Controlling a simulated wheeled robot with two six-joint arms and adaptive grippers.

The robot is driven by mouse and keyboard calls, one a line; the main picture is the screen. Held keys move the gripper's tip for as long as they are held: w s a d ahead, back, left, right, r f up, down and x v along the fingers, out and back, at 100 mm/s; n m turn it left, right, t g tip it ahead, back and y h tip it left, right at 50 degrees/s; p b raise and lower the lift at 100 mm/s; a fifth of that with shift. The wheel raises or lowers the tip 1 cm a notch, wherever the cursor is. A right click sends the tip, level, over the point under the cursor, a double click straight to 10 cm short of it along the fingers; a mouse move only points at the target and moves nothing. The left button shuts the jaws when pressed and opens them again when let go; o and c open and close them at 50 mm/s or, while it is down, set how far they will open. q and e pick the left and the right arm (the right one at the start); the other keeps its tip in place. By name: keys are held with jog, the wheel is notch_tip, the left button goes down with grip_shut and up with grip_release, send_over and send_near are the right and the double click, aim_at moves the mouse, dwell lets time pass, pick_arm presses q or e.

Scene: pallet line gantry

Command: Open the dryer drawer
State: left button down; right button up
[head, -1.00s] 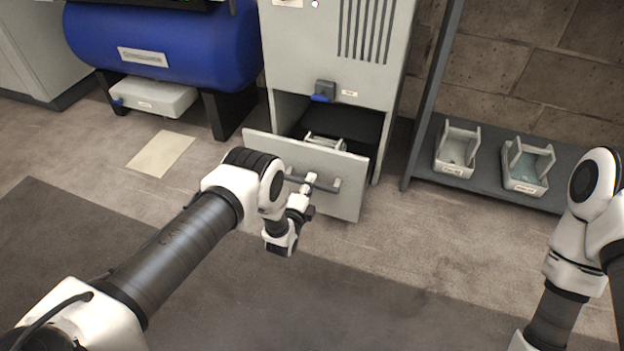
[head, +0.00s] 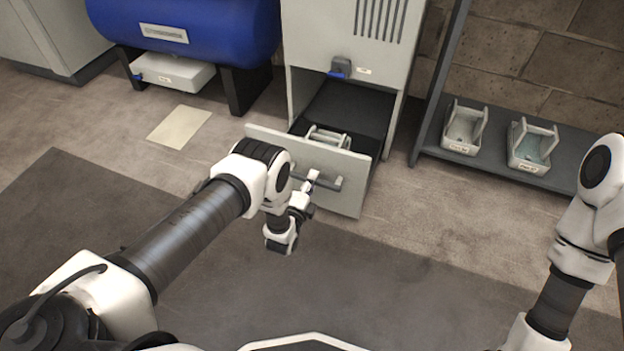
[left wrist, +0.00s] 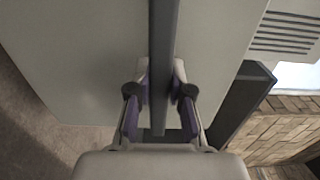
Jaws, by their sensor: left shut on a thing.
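The dryer (head: 345,45) is a pale grey cabinet at the upper middle of the head view. Its drawer (head: 335,190) stands out from the cabinet, with dark space showing behind its front panel. A pale tray-like holder (head: 328,137) sits inside the drawer. A grey bar handle (head: 328,183) runs across the drawer front. My left gripper (head: 310,183) is shut on the handle; in the left wrist view the bar (left wrist: 162,60) runs between its two fingers (left wrist: 160,95). My right arm shows at the right edge of the head view, but its gripper is out of view.
A blue tank (head: 190,25) stands at the upper left with a white box (head: 172,72) beneath it. A grey shelf (head: 490,165) at the right holds two pale holders (head: 464,128) (head: 532,145). Open floor lies in front of the drawer.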

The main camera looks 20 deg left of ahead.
pick_arm(q)
jog(key=c, duration=1)
grip_release()
jog(key=shift+c, duration=0.2)
jog(key=s, duration=1.2)
jog(key=shift+a, duration=0.2)
